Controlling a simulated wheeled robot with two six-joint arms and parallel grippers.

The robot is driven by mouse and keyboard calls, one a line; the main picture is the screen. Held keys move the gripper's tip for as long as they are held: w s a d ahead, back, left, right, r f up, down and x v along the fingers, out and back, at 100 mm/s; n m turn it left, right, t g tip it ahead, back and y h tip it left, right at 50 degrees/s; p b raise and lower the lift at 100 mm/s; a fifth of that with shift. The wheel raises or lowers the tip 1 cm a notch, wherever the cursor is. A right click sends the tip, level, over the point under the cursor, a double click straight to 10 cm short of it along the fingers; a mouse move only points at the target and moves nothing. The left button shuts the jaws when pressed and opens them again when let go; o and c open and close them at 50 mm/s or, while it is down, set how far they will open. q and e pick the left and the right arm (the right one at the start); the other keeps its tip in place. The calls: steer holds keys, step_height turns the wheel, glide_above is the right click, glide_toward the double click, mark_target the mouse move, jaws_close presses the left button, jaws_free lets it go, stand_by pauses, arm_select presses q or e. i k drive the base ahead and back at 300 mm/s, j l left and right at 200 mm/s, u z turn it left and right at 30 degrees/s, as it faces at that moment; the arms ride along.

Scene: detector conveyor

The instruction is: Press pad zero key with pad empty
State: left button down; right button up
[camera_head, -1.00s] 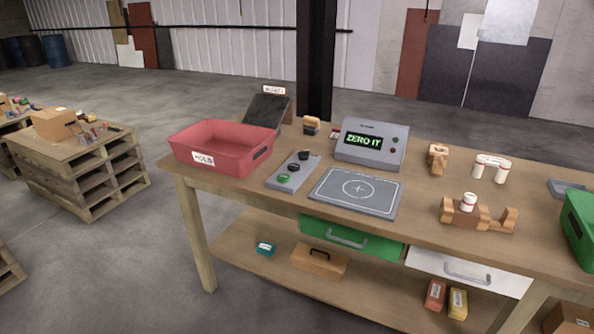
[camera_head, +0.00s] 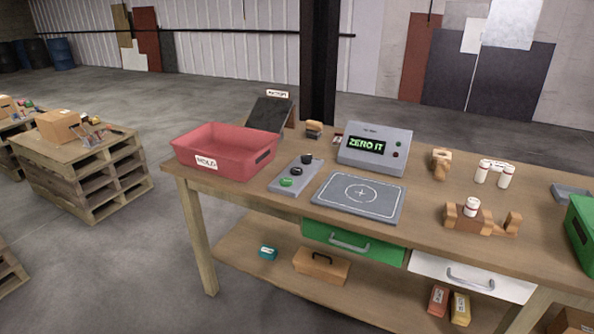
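A grey pad (camera_head: 358,197) with a white circle and cross lies flat on the wooden workbench, with nothing on it. Behind it a grey display unit (camera_head: 374,148) shows green text "ZERO IT" on a dark screen. Left of the pad is a grey key strip (camera_head: 297,175) with a green key (camera_head: 287,183) at the near end and dark keys (camera_head: 296,171) further up. Key labels are too small to read. Neither gripper is in view.
A red bin (camera_head: 225,150) labelled "HOLD" stands at the bench's left end. A dark slanted board (camera_head: 270,113) is behind it. Drawers and a shelf sit below.

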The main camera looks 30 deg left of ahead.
mark_target(295, 171)
steer(key=i+l+u, duration=0.35)
steer(key=i+l, duration=0.15)
steer(key=i, duration=0.4)
steer(key=i+l+u, duration=0.4)
steer(key=i+l, duration=0.3)
steer(key=i, duration=0.1)
